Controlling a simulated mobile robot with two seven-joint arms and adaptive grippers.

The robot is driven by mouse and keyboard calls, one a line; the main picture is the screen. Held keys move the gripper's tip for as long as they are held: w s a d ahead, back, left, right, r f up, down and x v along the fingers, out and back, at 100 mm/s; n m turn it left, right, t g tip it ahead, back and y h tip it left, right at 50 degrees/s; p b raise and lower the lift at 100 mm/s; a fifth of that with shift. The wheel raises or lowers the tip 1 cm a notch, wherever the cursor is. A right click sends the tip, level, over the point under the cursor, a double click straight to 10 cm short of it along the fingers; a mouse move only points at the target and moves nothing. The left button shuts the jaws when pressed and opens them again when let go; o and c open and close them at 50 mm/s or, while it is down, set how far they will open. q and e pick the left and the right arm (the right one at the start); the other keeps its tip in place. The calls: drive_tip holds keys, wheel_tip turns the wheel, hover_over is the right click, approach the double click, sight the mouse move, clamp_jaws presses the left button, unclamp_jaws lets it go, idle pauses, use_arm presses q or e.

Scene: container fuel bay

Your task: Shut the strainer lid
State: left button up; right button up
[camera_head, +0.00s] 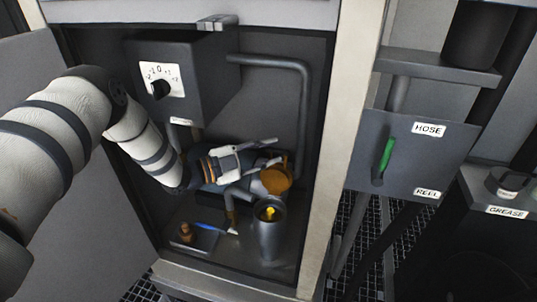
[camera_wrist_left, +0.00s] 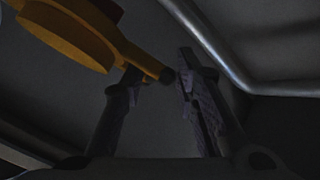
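The strainer is a grey upright cup (camera_head: 268,240) with an open top and something yellow inside, standing on the bay floor. Its orange-brown round lid (camera_head: 276,180) is raised, tilted up behind and above the cup's mouth. In the left wrist view the lid (camera_wrist_left: 68,30) is at the upper left, with a narrow dark-tipped tab reaching toward the fingers. My left gripper (camera_head: 279,151) is open, just above and left of the lid; the lower finger looks close to it. In the wrist view the fingers (camera_wrist_left: 157,75) stand apart around the tab's tip; I cannot tell whether they touch it. My right gripper is not in view.
A grey box with a dial (camera_head: 160,80) hangs at the upper left of the bay. A bent pipe (camera_head: 305,110) runs down the back wall. A blue-handled brush (camera_head: 212,227) and a small tray (camera_head: 190,240) lie left of the cup. A pale post (camera_head: 340,150) bounds the right.

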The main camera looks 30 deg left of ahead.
use_arm(q)
clamp_jaws()
drive_tip(key=shift+r, duration=0.1)
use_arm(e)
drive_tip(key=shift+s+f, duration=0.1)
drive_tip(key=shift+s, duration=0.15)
